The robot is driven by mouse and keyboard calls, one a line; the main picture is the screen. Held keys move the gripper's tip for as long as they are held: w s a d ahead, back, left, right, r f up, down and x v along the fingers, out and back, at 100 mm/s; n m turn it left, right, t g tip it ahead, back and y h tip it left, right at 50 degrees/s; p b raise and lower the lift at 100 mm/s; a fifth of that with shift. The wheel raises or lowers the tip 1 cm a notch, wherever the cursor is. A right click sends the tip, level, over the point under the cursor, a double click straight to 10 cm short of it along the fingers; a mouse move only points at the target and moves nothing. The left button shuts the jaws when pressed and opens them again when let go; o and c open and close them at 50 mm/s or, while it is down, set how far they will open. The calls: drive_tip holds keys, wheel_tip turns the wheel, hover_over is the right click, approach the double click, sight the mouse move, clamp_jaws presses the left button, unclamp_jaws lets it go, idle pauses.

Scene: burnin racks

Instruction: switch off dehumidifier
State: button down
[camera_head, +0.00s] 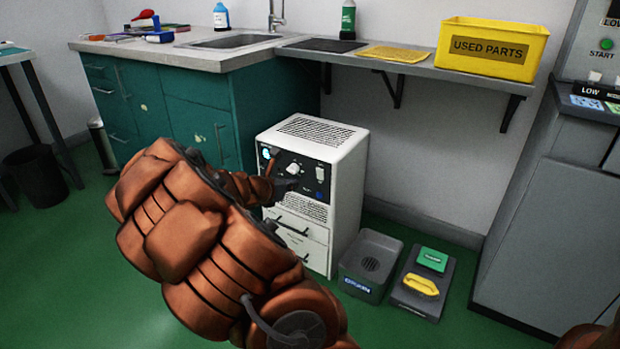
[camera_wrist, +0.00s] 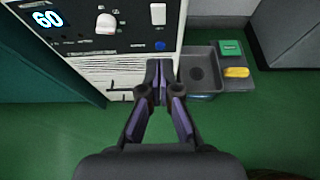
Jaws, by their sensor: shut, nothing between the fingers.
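The dehumidifier (camera_head: 340,190) is a white cabinet with a black control panel, standing on the floor beside the green cupboard. In the wrist view its panel (camera_wrist: 125,38) carries a lit display reading 60 (camera_wrist: 47,18), a white knob (camera_wrist: 106,24), a white rocker switch (camera_wrist: 158,14) and a small blue round button or light (camera_wrist: 160,45). In the head view the switch (camera_head: 320,174) sits at the panel's upper right. My gripper (camera_wrist: 160,68) is shut and empty, its tips in front of the panel's lower right, below the blue spot. I cannot tell whether they touch. My arm hides part of the front.
A grey drain tray (camera_head: 365,262) and a pad with green and yellow pieces (camera_head: 421,283) lie on the floor to the right. A shelf (camera_head: 430,67) with a yellow used parts bin (camera_head: 491,48) is above. A grey machine (camera_head: 540,200) stands far right.

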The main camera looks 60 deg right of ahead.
drive_tip(key=b, duration=0.4)
approach(320, 172)
wheel_tip(320, 172, down, 4)
drive_tip(key=d, duration=0.2)
drive_tip(key=shift+w+d+b, duration=0.15)
drive_tip(key=shift+d+b, duration=0.2)
drive_tip(key=shift+d, duration=0.6)
drive_tip(key=shift+d+r, duration=0.15)
drive_tip(key=shift+d, duration=0.4)
drive_tip(key=shift+d+r, duration=0.15)
drive_tip(key=shift+d, duration=0.4)
drive_tip(key=shift+r, duration=0.15)
drive_tip(key=shift+d+r+p, duration=0.15)
drive_tip(key=shift+r+p, duration=0.1)
drive_tip(key=shift+p, duration=0.85)
drive_tip(key=shift+f, duration=0.3)
drive_tip(key=shift+r, duration=0.15)
